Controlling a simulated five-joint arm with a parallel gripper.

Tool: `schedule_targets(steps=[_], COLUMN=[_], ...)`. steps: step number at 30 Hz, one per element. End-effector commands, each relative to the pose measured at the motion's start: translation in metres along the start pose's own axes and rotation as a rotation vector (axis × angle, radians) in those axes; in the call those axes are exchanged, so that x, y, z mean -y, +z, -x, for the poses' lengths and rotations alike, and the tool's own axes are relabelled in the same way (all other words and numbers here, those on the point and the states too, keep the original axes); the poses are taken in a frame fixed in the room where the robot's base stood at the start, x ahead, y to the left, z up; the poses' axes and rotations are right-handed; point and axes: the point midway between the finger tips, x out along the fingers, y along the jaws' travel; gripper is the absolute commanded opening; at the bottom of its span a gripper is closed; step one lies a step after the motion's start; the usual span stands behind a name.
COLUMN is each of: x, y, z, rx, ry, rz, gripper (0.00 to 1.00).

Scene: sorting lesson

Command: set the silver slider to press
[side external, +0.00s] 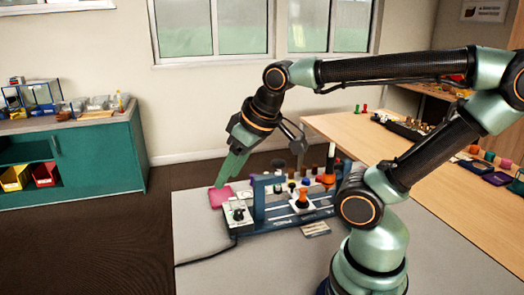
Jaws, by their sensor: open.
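A dark blue fixture (276,225) with upright posts and several small knobs stands on the grey table. I cannot make out with certainty which of its small parts is the silver slider, nor read any press marking. A white panel with a dark knob (238,214) is at its left end, and an orange knob (302,198) stands on a white plate at its front. My gripper (220,184) points down at the left of the fixture, its green fingertips just above or in front of a pink pad. It is open, with nothing seen in it.
The pink pad (222,197) lies by the fixture's back left corner. A small pale plate (316,229) lies in front of the fixture. A black cable (205,256) runs left off the table (300,268). My arm covers the table's right side.

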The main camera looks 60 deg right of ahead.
Motion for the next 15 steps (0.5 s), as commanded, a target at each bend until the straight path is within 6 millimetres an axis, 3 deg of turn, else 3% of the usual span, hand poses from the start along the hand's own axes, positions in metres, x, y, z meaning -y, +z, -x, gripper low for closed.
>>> schedule_targets(steps=[2, 3, 8, 14, 15], x=[0.000, 0.000, 0.000, 0.000, -0.008], y=[0.000, 0.000, -0.006, -0.026, -0.030], z=[0.000, 0.000, 0.010, 0.047, 0.046], rx=[0.000, 0.000, -0.003, -0.006, 0.015], ry=[0.000, 0.000, 0.000, 0.000, 0.013], rz=[0.000, 0.000, 0.000, 0.000, 0.007], gripper=[0.50, 0.60, 0.60, 0.60, 0.60])
